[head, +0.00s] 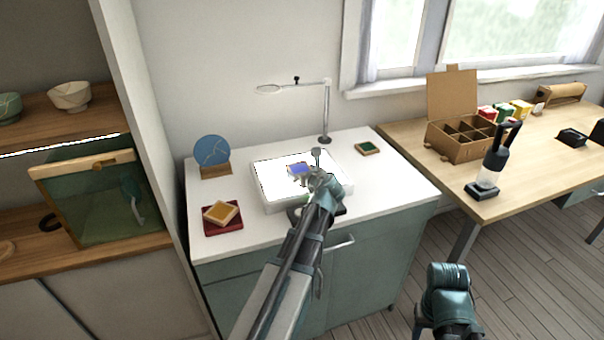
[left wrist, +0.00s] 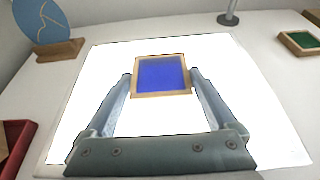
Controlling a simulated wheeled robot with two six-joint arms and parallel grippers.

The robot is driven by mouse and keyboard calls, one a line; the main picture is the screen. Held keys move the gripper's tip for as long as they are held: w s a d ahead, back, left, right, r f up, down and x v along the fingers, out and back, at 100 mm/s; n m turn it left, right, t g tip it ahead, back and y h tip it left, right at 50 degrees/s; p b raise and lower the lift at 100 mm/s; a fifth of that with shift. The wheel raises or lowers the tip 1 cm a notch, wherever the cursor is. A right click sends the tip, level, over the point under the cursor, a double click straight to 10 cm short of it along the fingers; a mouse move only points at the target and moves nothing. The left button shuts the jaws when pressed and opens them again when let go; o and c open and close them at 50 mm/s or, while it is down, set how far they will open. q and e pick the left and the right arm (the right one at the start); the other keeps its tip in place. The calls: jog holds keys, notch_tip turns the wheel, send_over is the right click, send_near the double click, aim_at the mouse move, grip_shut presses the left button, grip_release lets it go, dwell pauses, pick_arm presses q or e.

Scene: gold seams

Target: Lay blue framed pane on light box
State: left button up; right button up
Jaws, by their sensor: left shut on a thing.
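The blue framed pane (head: 300,169) is a small blue square in a light wooden frame. It also shows in the left wrist view (left wrist: 160,75), between my left fingers. My left gripper (head: 306,178) is shut on it, with one finger at each side of the frame. The pane is over the bright white light box (head: 268,199), inside its edges, and looks roughly level. I cannot tell whether it touches the lit surface. The light box also fills much of the wrist view (left wrist: 70,125). Part of my right arm shows at lower right, but its gripper does not.
A green framed pane (head: 367,148) lies right of the light box. A yellow framed piece (head: 221,213) rests on a dark red one (head: 222,229) at left. A blue disc (head: 211,150) stands behind them. A magnifier lamp (head: 326,110) stands at the back.

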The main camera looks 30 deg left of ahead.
pick_arm(q)
jog(key=shift+f, duration=0.15)
jog(key=o, duration=1.1)
jog(key=shift+r, duration=0.2)
jog(key=p+v, duration=0.4)
jog(key=v, duration=0.8)
jog(key=shift+p, duration=0.35)
